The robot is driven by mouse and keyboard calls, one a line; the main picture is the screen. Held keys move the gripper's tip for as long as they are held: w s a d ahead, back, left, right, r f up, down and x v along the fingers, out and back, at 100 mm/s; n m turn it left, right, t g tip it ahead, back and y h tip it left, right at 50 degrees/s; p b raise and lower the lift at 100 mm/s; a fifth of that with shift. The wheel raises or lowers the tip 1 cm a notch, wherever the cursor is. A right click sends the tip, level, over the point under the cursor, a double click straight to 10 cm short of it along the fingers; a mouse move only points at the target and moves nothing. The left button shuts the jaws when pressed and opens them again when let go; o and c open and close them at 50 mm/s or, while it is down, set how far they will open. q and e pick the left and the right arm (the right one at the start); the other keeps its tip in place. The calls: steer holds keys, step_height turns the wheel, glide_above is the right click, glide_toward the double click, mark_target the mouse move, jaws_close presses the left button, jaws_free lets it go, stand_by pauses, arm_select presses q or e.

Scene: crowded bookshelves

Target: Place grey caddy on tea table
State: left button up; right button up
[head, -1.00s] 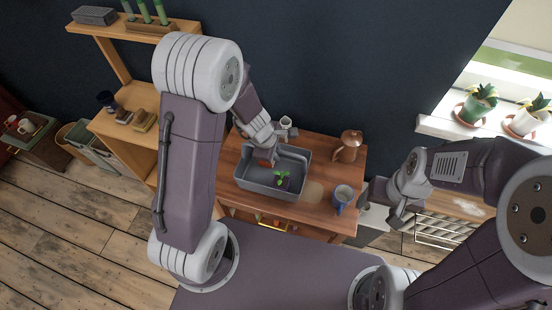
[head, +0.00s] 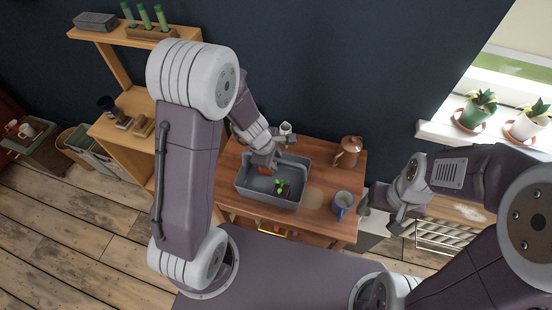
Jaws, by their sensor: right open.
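The grey caddy (head: 258,194) is an open rectangular tub on the brown wooden table (head: 320,227), left of its middle. Inside it are a small green plant (head: 280,186) and a reddish-brown item (head: 265,170). My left gripper (head: 267,161) reaches down at the caddy's back rim, close to the reddish-brown item. Its fingertips are small and partly hidden, so I cannot tell whether they are closed on anything. My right gripper (head: 369,202) is open and empty, at the table's right edge beside the blue mug.
A copper kettle (head: 348,151) and a blue mug (head: 342,203) stand on the table's right side. A small white cup (head: 285,128) is behind the caddy. A wooden shelf (head: 133,103) stands left. Potted plants (head: 475,112) line the windowsill. Bare floor lies at lower left.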

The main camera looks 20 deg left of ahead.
arm_select(q)
steer(key=p+v, duration=0.5)
steer(key=v, duration=0.5)
steer(key=s+a+r+m+g+y, duration=0.1)
steer(key=s+a+r+m+g, duration=0.1)
steer(key=s+m, duration=0.7)
steer(key=a+r+m, duration=0.1)
steer(key=m, duration=0.7)
steer(key=shift+s+y, duration=0.3)
steer(key=shift+s, duration=0.05)
steer(key=shift+a+r, duration=0.1)
